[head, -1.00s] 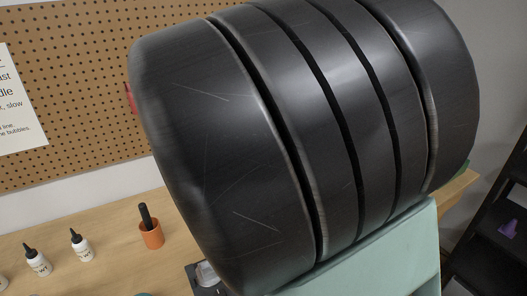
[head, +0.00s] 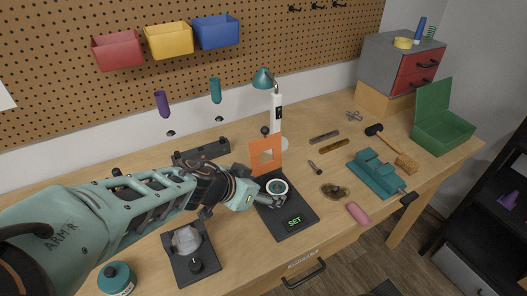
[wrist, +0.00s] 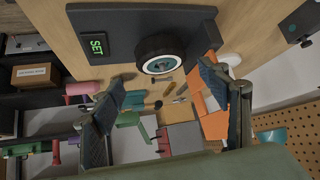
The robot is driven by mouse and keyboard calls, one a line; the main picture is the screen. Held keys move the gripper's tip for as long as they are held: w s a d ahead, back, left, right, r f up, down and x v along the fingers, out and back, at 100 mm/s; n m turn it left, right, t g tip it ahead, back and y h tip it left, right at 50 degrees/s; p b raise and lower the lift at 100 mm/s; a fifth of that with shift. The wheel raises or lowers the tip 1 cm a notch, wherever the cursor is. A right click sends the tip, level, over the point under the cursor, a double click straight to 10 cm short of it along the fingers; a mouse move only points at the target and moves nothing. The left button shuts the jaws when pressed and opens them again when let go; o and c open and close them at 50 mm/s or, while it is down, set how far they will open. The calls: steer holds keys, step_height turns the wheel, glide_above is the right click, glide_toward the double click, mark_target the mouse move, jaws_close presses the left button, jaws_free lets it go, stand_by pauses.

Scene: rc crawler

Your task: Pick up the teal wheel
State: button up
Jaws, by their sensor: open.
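The teal wheel (head: 277,187) has a black tyre, a white rim and a teal centre. It is on a dark pad (head: 297,221) with a green "SET" display, in the middle of the bench. It also shows in the wrist view (wrist: 160,63), at top centre. My gripper (head: 266,197) is low over the pad, close beside the wheel, and partly overlaps it in the head view. In the wrist view its two fingers (wrist: 163,80) are spread wide and empty, with the wheel beyond the gap between them. Contact cannot be told.
An upright orange panel (head: 266,156) with a window stands right behind the wheel, near one finger. A lamp (head: 264,80) is behind it. A teal vise (head: 375,174), a pink cylinder (head: 358,213) and small tools lie to the right. A dark tray (head: 190,251) stands left.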

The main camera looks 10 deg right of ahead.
mark_target(274, 191)
steer(key=shift+b+x, duration=0.4)
steer(key=shift+x, duration=3.65)
steer(key=shift+a+f, duration=0.1)
steer(key=shift+c, duration=0.5)
steer(key=c, duration=0.8)
